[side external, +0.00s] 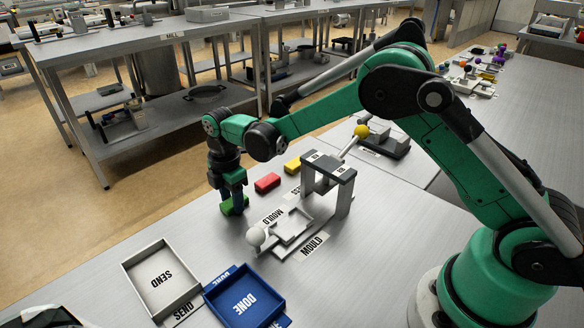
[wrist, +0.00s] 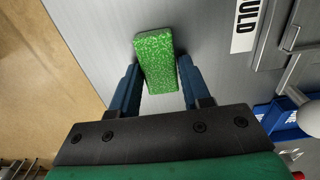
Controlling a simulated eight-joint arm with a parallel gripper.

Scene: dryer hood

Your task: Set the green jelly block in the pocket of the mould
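The green jelly block (side external: 234,206) is on the bench at the left of the mould. In the wrist view the block (wrist: 156,60) lies slightly skewed between my gripper's blue fingers. My gripper (side external: 235,194) points down over it; in the wrist view the gripper (wrist: 159,72) has one finger close on each side, with a thin gap at the right finger. Contact on the left is hard to make out. The grey mould (side external: 279,238) has a shallow square pocket (side external: 292,226) that looks empty. A grey bridge-like frame (side external: 328,170) stands behind the pocket.
Red (side external: 267,183) and yellow (side external: 293,165) blocks lie behind the green one. A white ball knob (side external: 256,236) sits at the mould's front. The SEND tray (side external: 128,268) and blue DONE tray (side external: 210,300) are in front. A yellow ball knob (side external: 361,131) stands behind.

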